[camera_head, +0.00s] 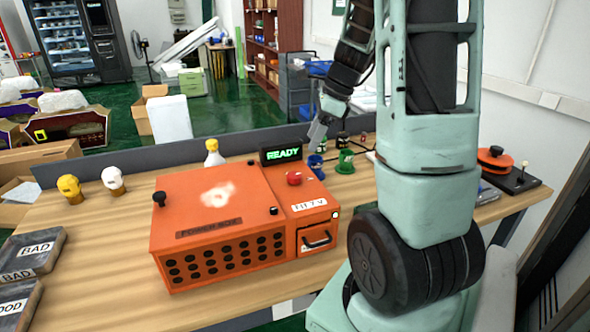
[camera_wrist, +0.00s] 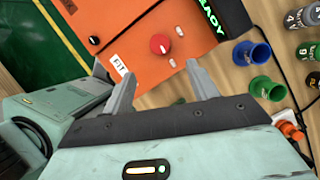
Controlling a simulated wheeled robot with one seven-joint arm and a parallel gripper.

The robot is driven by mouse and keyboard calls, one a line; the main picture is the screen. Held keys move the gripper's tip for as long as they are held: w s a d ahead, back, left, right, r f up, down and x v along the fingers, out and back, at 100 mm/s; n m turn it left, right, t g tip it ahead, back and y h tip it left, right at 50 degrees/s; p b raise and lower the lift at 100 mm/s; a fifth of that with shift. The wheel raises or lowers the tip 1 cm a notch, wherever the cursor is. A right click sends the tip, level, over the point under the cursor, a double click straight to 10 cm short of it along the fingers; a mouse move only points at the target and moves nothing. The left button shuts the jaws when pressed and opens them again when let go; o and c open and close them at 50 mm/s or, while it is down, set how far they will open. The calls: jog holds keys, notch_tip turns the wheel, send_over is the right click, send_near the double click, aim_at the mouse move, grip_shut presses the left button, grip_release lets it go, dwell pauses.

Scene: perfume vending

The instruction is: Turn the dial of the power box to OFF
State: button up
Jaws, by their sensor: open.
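The orange power box (camera_head: 235,200) sits on the wooden table, with a "POWER BOX" label on its front edge. A round red knob (camera_head: 294,178) stands on its right top panel; it also shows in the wrist view (camera_wrist: 160,44). Small black knobs stand at the box's left corner (camera_head: 159,199) and near its front right (camera_head: 273,211). I cannot read a dial position or any ON/OFF marking. My gripper (camera_wrist: 162,85) is open and empty, with the red knob beyond the gap between its fingers. In the head view it is behind the box, apart from it.
A green "READY" display (camera_head: 282,154) stands behind the box. Blue and green cups (camera_head: 345,162) stand to its right. Yellow-topped (camera_head: 70,189) and white (camera_head: 113,180) bottles stand at left, near trays marked BAD (camera_head: 35,250) and GOOD. Bare table lies left of the box.

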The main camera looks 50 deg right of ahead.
aim_at(295, 174)
jog(key=x, duration=1.1)
jog(key=shift+c, duration=0.3)
jog(key=c, duration=0.9)
